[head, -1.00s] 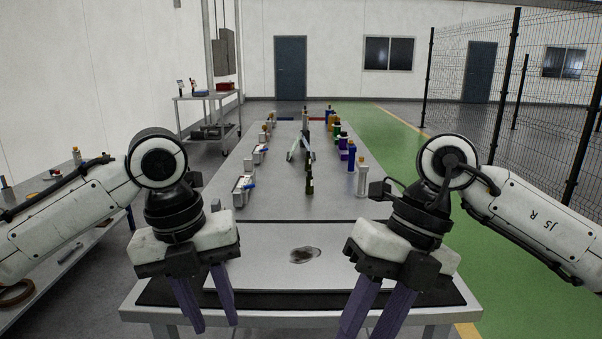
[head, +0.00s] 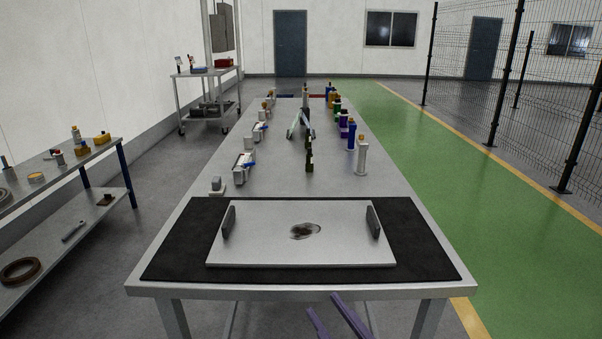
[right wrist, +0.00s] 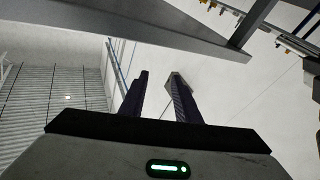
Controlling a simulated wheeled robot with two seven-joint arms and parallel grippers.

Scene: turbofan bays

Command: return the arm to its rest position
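My right gripper (head: 321,303) shows only as two purple fingers at the bottom edge of the head view, below the near edge of the table (head: 300,291). In the right wrist view the two dark fingers (right wrist: 160,76) stand apart with nothing between them, so it is open and empty. The rest of the right arm is out of the head view. My left gripper and left arm are not in view.
A metal plate (head: 250,245) with two dark upright handles and a dark smudge lies on a black mat (head: 420,240). Several bottles and small fixtures line the table behind. A shelf (head: 100,215) stands left. A mesh fence (head: 500,100) stands right beyond green floor.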

